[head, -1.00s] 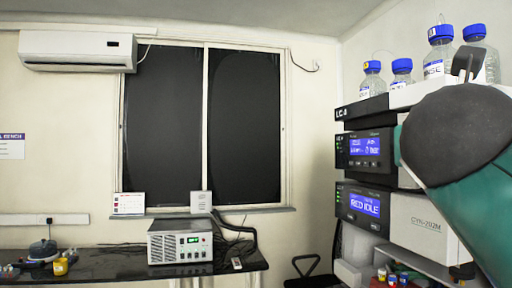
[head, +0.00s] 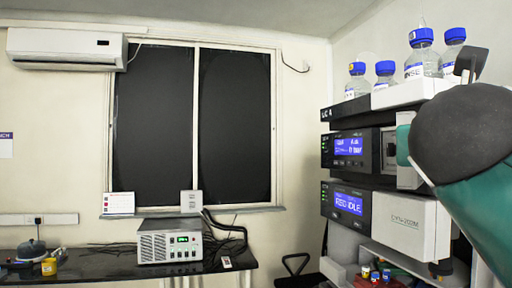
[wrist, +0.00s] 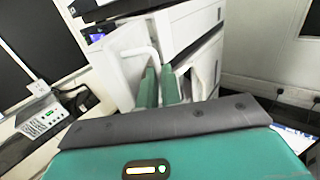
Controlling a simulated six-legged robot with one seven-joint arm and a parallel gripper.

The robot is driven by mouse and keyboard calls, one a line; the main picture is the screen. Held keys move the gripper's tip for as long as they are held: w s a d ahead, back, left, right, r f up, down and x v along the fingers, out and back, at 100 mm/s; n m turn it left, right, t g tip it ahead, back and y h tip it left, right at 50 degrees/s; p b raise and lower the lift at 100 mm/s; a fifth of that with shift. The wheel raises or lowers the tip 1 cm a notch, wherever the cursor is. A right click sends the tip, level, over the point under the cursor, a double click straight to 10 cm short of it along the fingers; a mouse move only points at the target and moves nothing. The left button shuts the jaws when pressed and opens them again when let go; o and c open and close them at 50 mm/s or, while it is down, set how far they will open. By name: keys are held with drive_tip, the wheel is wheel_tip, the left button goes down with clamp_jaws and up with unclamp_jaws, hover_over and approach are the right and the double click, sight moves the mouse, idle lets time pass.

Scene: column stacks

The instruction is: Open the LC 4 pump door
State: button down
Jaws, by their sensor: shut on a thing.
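The LC 4 stack (head: 345,112) stands at the right in the head view. Its upper module, the pump (head: 348,148), has a lit blue display. The pale pump door (head: 408,172) stands out from the module's front, and a dark interior with round fittings shows beside it. My gripper (head: 402,143) is at the door, mostly hidden by my dark and green arm. The exact contact is hard to see.
Several blue-capped bottles (head: 421,55) stand on top of the stack. A lower module with a closed white front (head: 404,226) reads RED IDLE on its display. Small colored vials (head: 375,275) sit below. A black bench (head: 105,264) with a power unit (head: 170,242) stands at left.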

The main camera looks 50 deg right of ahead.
drive_tip(key=c, duration=1.6)
unclamp_jaws()
drive_tip(key=shift+d+f, duration=0.1)
drive_tip(key=a, duration=1.4)
drive_tip(key=shift+s, duration=0.25)
